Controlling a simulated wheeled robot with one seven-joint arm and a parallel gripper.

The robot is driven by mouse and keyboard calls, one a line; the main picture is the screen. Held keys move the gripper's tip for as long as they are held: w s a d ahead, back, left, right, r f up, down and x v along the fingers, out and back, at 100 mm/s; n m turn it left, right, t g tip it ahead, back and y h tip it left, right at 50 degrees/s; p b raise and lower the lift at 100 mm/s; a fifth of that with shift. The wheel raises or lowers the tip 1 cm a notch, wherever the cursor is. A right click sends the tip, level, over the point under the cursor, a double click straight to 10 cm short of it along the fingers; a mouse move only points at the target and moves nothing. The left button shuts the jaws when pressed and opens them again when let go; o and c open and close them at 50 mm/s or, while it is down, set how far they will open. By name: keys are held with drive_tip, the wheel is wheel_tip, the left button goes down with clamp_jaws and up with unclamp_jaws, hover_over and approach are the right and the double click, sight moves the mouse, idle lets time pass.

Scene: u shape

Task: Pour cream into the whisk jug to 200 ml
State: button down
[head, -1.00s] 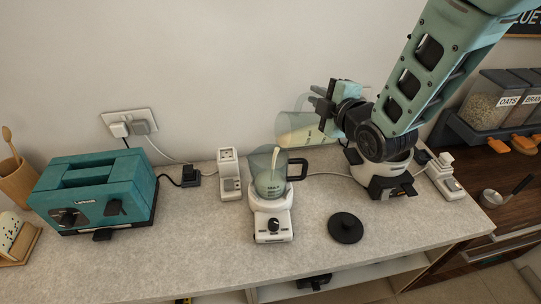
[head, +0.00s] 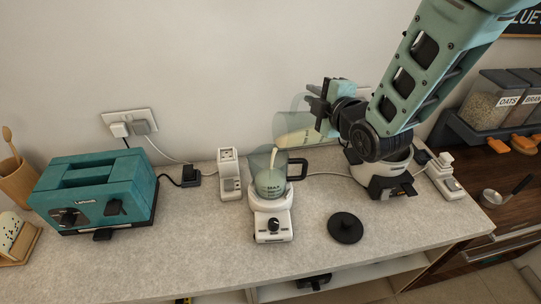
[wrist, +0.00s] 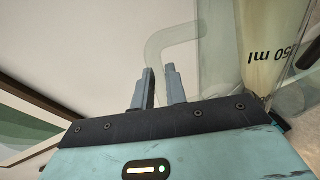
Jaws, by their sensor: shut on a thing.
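My gripper (head: 322,106) is shut on the handle of a clear measuring jug (head: 294,127), tipped to the left above the counter with pale cream in it. The wrist view shows my fingers (wrist: 159,88) at its clear handle (wrist: 165,45), and the jug (wrist: 275,45) with cream and a "50 ml" print, partly cut off. The whisk jug (head: 270,185) is clear with a black handle and stands upright on its white base (head: 272,222). It holds cream; its scale is too small to read. A thin pale stream (head: 274,158) shows in its upper part, below the tipped jug's lip.
A black round lid (head: 345,228) lies on the counter (head: 200,260) right of the whisk base. A white socket block (head: 229,174) and teal toaster (head: 98,192) stand to the left. A white and black appliance (head: 382,180) stands to the right, below my arm.

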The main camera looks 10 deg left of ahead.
drive_tip(key=shift+m, duration=0.7)
drive_tip(key=d, duration=0.1)
drive_tip(key=w+d+f, duration=0.1)
drive_tip(key=d, duration=0.1)
drive_tip(key=shift+w+d+f, duration=0.2)
drive_tip(key=shift+w+f, duration=0.05)
drive_tip(key=shift+w, duration=0.1)
drive_tip(key=shift+w+d+f+m+y+b, duration=0.15)
drive_tip(key=shift+f+b, duration=0.25)
drive_tip(key=shift+b, duration=0.25)
drive_tip(key=shift+d+f+m+y+b, duration=0.15)
drive_tip(key=shift+f+b, duration=0.25)
drive_tip(key=shift+b, duration=0.2)
drive_tip(key=shift+d+f+m+b, duration=0.2)
drive_tip(key=shift+m+b, duration=0.1)
drive_tip(key=shift+b, duration=0.25)
drive_tip(key=shift+w+r, duration=0.1)
drive_tip(key=shift+r, duration=0.15)
drive_tip(key=shift+w+d+f+m+y+b, duration=0.3)
drive_tip(key=shift+d+f+m+b, duration=0.1)
drive_tip(key=shift+d+m+b, duration=0.3)
drive_tip(key=w+d+f+m+y+b, duration=0.25)
drive_tip(key=d+f+m+b, duration=0.45)
drive_tip(key=f+b, duration=0.6)
wheel_tip(320, 180, up, 6)
drive_tip(key=w+m+p, duration=0.1)
drive_tip(key=m+p, duration=0.1)
drive_tip(key=m, duration=0.1)
drive_tip(key=shift+w+r, duration=0.1)
drive_tip(key=shift+r, duration=0.05)
